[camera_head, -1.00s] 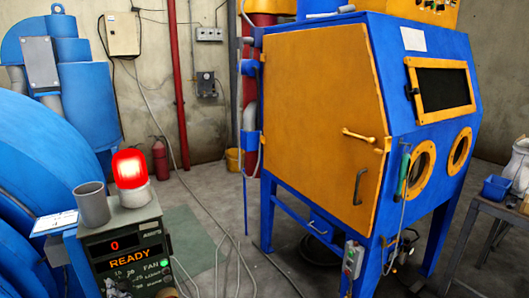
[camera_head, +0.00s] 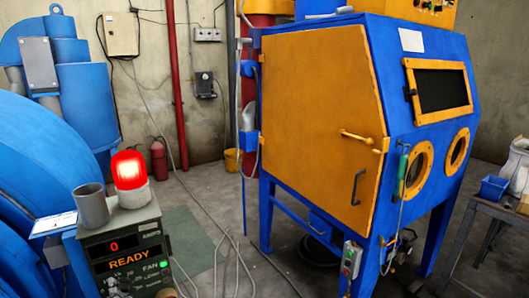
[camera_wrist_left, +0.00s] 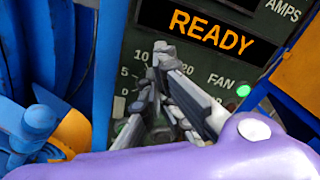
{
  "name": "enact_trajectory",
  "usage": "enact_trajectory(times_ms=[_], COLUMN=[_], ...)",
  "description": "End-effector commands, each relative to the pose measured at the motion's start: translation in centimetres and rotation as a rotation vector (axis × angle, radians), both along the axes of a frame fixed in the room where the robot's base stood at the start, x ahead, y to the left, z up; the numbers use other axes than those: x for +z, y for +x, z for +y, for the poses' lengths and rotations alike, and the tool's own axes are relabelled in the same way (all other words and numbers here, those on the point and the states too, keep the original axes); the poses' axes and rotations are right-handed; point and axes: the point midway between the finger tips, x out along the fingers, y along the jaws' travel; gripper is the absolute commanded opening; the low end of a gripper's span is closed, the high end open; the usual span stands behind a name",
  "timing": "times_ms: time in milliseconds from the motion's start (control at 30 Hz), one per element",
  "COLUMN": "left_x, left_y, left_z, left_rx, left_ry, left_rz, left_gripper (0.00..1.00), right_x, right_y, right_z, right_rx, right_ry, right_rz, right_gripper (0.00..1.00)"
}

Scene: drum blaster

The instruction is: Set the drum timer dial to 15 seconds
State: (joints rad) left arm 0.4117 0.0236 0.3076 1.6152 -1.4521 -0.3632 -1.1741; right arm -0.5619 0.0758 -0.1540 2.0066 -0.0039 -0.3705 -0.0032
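The drum timer dial is on the dark green control box (camera_head: 150,226), at the lower left of the head view. Its printed scale (camera_wrist_left: 124,86) shows 0, 5, 10 and 20 in the left wrist view; the 15 mark is covered there. My left gripper (camera_wrist_left: 163,60) is in front of the dial, its grey fingers over the scale. The fingers hide the dial knob, so I cannot tell whether they touch or grip it. The gripper also shows at the bottom of the head view (camera_head: 116,288). My right gripper is out of view.
The display (camera_head: 128,259) reads 0 and READY, with a green FAN light (camera_wrist_left: 243,91) beside it. A red lamp (camera_head: 129,170) and a grey cup (camera_head: 91,206) stand on the box. A blue drum machine (camera_head: 30,220) is left; a blue and orange cabinet (camera_head: 320,120) stands right.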

Motion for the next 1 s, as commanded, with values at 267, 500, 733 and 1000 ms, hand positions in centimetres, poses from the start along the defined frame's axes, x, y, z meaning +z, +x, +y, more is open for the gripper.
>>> enact_trajectory(times_ms=[267, 500, 733, 1000], left_x=[0.2, 0.3, 0.4, 0.4], left_y=[-0.7, -3.2, -5.0, -5.2], left_z=[-0.5, -1.9, -3.0, -3.1], left_rx=[-0.004, -0.001, 0.0, 0.001], left_ry=[-0.003, -0.002, 0.0, 0.0], left_rz=[0.003, 0.001, 0.0, -0.001], left_gripper=[0.0, 0.0, 0.0, 0.0], right_x=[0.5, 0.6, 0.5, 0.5], right_y=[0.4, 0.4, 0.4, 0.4], right_z=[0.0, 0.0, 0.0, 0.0], right_rx=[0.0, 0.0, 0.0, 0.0], right_ry=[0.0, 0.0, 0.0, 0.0], right_rz=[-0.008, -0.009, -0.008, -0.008], right_gripper=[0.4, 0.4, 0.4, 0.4])
